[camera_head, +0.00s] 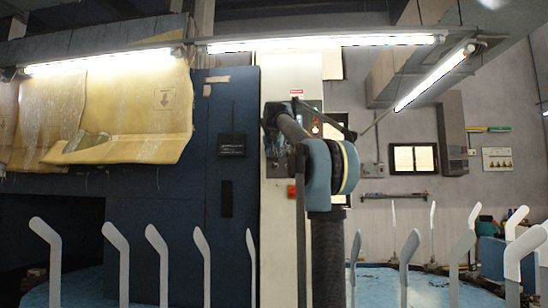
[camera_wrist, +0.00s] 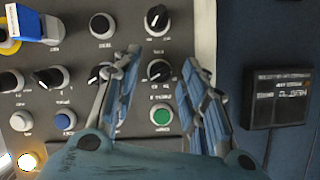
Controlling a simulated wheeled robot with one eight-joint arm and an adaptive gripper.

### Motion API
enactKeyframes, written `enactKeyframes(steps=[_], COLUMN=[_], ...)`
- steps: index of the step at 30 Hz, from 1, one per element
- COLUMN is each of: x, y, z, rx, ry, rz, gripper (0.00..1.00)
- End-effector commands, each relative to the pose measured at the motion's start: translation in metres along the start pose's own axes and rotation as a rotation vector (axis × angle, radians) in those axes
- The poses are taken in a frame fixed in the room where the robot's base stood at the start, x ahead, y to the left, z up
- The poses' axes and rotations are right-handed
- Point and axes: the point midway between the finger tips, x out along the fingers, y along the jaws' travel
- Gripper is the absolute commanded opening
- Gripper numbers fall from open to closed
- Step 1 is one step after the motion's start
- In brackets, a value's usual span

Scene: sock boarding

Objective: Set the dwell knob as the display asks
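In the wrist view a grey control panel (camera_wrist: 85,15) carries several pointer knobs and buttons; the lettering appears upside down and is too small to read. I cannot tell which knob is the dwell knob. My gripper (camera_wrist: 160,58) is open in front of the panel. A black-and-white knob (camera_wrist: 158,71) shows between its fingers, with no clear contact. Another knob (camera_wrist: 102,73) is just left of the left finger, partly covered. A dark display box (camera_wrist: 277,98) has upside-down text I cannot read surely; it also shows in the head view (camera_head: 232,145).
A green button (camera_wrist: 162,115) lies between the fingers, below that knob. A blue button (camera_wrist: 64,120), a lit amber lamp (camera_wrist: 28,161) and a blue-and-yellow switch (camera_wrist: 30,22) are at the left. Upright pale sock boards (camera_head: 115,250) line the foreground in the head view.

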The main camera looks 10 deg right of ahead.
Motion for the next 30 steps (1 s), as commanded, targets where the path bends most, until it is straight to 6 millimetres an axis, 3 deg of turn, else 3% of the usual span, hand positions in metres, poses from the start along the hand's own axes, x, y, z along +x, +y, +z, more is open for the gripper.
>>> enactKeyframes(steps=[9,15,30], x=[0.0025,0.0023,0.0023], y=[0.0,-0.0001,-0.0021], z=[0.0001,0.0001,0.0005], rx=[-0.001,-0.001,-0.087], ry=[0.0,0.0,0.003], rz=[0.0,0.0,0.033], gripper=[0.4,0.0,0.0])
